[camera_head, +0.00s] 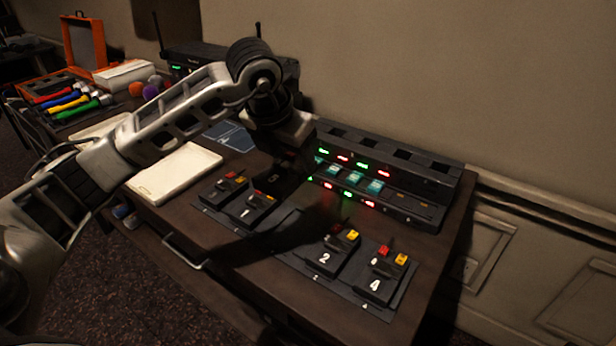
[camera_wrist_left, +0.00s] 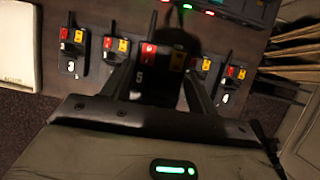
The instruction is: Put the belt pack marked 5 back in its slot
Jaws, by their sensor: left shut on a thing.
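The belt pack marked 5 (camera_wrist_left: 148,76) is black with a red and a yellow block on top. In the left wrist view it stands between the fingers of my left gripper (camera_wrist_left: 160,92), which is shut on it. In the head view my left gripper (camera_head: 285,172) is above the desk, in front of the rack; the pack there is dark and hard to make out. A dark strip (camera_head: 288,262) holds packs marked 1 (camera_head: 248,211), 2 (camera_head: 336,254) and 4 (camera_head: 376,284), and one more at its left end (camera_head: 221,191). A bare, shadowed gap lies between packs 1 and 2.
A black rack (camera_head: 425,171) with red and green lights stands at the back against the wall. A cream pad (camera_head: 176,174) lies left of the strip. Coloured-handled tools (camera_head: 70,100) and an orange case (camera_head: 84,44) are farther left.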

